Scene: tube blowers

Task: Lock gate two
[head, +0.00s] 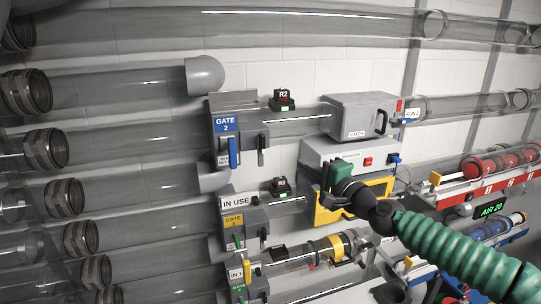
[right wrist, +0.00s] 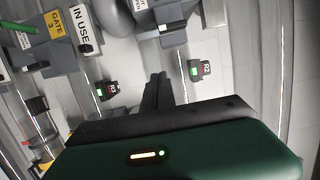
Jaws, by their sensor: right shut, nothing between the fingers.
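The gate 2 unit (head: 218,135) is a grey box on a clear tube, left of centre in the head view, with a blue GATE 2 label. A blue handle (head: 232,152) hangs upright on its front, and a dark lever (head: 261,150) stands to its right. My left gripper is not in view.
A yellow-labelled gate (head: 234,220) with an IN USE sign (head: 234,201) is below gate 2. A grey hatch box (head: 350,118) stands right of gate 2 on the same tube. A white and yellow machine (head: 320,154) is behind my right gripper. Clear tubes cross the wall.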

